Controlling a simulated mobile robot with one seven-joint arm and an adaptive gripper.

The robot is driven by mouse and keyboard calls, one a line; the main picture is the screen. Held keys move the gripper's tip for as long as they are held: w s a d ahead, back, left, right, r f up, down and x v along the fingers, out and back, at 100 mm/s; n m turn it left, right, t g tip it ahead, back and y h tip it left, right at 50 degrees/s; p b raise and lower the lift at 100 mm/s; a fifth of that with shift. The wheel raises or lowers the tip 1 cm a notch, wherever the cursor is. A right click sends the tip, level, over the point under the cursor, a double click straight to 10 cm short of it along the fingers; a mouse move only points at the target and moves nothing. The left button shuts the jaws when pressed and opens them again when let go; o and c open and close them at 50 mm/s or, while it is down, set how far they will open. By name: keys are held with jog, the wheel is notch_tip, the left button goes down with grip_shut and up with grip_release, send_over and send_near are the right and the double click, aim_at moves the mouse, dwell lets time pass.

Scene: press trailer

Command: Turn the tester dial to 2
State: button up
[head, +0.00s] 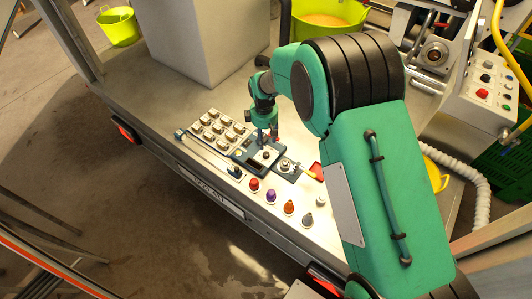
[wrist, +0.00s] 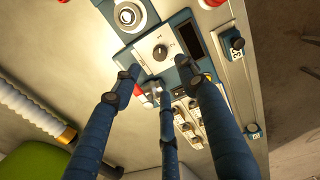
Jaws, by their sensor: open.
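The tester is a dark blue box with a pale dial face and a dark display. In the wrist view its dial (wrist: 160,52) is a dark round knob near the upper middle, and its marks are too small to read. In the head view the tester (head: 254,165) is on the metal bench, partly hidden under my gripper (head: 262,138). In the wrist view my gripper (wrist: 158,74) is open, with three blue fingers spread. Two fingertips are on either side below the dial and one is lower in the middle. The dial is not between closed fingers. Contact cannot be told.
A block of pale keys (head: 217,127) and a long rail (head: 207,153) are left of the tester. A second round fitting (head: 286,166) is close on its right. Coloured knobs (head: 271,196) line the front edge. A grey column (head: 190,40) stands behind.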

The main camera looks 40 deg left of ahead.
aim_at(266, 154)
jog(key=f, duration=0.3)
jog(key=f+b, duration=0.1)
jog(key=f, duration=0.6)
jog(key=shift+w+f+b, duration=0.3)
jog(key=shift+b, duration=0.1)
jog(key=shift+c, duration=0.3)
grip_shut()
